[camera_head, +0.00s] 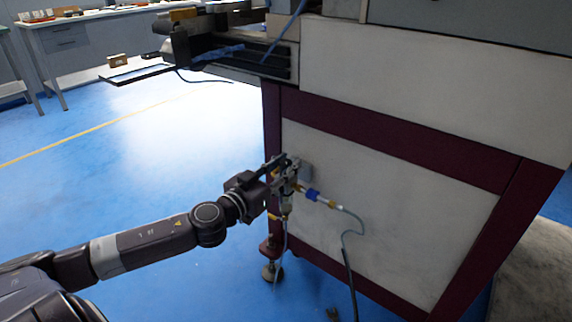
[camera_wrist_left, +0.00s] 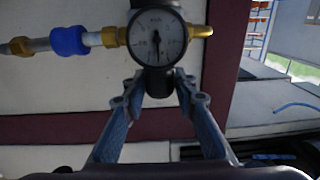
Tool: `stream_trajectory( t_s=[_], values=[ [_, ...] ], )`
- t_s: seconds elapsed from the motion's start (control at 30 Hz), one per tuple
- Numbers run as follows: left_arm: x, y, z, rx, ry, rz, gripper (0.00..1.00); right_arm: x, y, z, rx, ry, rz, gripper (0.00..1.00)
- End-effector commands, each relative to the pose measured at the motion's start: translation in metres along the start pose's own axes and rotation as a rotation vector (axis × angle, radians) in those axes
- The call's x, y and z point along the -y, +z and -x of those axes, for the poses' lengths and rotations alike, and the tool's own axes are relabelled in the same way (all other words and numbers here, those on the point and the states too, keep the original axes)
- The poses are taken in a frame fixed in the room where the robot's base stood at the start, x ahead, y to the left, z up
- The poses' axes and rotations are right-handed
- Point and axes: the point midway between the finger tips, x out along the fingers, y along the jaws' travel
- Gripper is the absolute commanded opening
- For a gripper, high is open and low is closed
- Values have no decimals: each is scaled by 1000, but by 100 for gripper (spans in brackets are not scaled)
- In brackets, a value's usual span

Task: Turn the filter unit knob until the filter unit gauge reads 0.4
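The filter unit (camera_head: 287,192) is on the front panel of the machine's base, low at its left corner. In the left wrist view, its round white gauge (camera_wrist_left: 157,38) is at the top. The dark needle lies close to vertical; the scale numbers are too small to read. The dark filter unit knob (camera_wrist_left: 158,83) is just below the gauge in that view. My left gripper (camera_wrist_left: 159,85) has one finger on each side of the knob, and the tips appear to press on it. In the head view the left gripper (camera_head: 281,168) covers the knob. My right gripper is out of view.
A blue fitting (camera_head: 313,195) and a grey hose (camera_head: 348,232) leave the filter unit to the right; a thin tube hangs below it. A machine foot (camera_head: 270,268) stands beneath. The machine's dark ledge (camera_head: 225,60) overhangs above. The blue floor at left is clear.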

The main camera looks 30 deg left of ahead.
Motion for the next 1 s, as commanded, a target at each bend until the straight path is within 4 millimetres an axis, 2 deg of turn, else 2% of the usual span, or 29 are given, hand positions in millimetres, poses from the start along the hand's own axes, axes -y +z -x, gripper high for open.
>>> stream_trajectory(
  t_s=[0.03,0.2,0.57,1.0],
  values=[
    [0,0,0,0,0,0,19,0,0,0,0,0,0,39],
    [0,0,0,0,0,0,0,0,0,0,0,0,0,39],
    [0,-2,0,-1,-39,6,0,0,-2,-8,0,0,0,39],
    [-1,-1,0,-1,-277,14,0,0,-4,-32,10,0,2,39]
  ],
)
